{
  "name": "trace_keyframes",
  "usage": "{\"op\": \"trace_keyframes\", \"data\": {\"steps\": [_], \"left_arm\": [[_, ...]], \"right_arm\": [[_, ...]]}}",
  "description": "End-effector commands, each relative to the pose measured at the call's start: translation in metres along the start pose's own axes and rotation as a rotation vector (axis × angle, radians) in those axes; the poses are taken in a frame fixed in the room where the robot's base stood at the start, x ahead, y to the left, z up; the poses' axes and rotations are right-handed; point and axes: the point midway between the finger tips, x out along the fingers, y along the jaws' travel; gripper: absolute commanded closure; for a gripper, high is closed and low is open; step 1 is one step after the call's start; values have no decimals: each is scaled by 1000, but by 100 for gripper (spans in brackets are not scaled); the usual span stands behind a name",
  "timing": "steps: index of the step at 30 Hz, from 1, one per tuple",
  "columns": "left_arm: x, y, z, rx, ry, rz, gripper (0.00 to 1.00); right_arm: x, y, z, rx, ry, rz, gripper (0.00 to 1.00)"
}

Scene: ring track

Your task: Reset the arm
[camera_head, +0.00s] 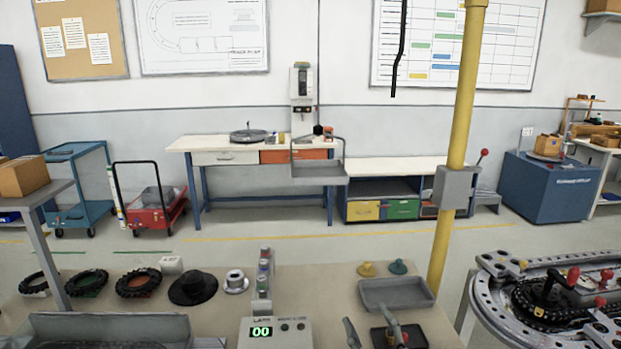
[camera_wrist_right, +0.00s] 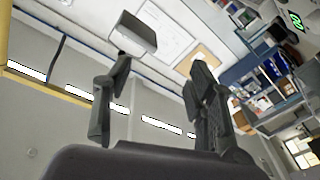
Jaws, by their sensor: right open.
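My right gripper (camera_head: 367,314) shows at the bottom edge of the head view, right of centre, with two grey fingers spread apart. In the right wrist view its two dark fingers (camera_wrist_right: 160,75) stand wide apart, with nothing between them. Behind them is a tilted view of the room's wall and shelves. My left gripper is in neither view.
The near table (camera_head: 330,293) holds a grey tray (camera_head: 412,303), black rings (camera_head: 87,282), a black hat-shaped part (camera_head: 193,289) and a counter box (camera_head: 275,334). A yellow post (camera_head: 459,120) stands beyond its right side. A round track (camera_head: 487,302) is at right.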

Motion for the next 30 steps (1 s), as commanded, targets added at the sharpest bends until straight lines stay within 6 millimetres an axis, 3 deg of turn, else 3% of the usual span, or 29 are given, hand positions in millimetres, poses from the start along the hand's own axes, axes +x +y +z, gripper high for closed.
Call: {"op": "trace_keyframes", "data": {"steps": [3, 7, 12, 18, 24, 30], "left_arm": [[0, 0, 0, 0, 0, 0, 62], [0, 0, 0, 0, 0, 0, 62], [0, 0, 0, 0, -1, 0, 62], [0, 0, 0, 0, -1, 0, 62], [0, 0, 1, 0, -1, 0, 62], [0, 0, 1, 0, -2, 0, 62]], "right_arm": [[-54, 8, 64, 135, -319, 81, 49], [-129, -2, 122, 239, -660, 79, 49], [-210, -24, 155, 313, -957, 3, 49], [-281, -46, 164, 365, -1179, -103, 49], [-342, -64, 159, 404, -1350, -218, 49], [-334, -84, 203, 400, -1370, -229, 49]]}}
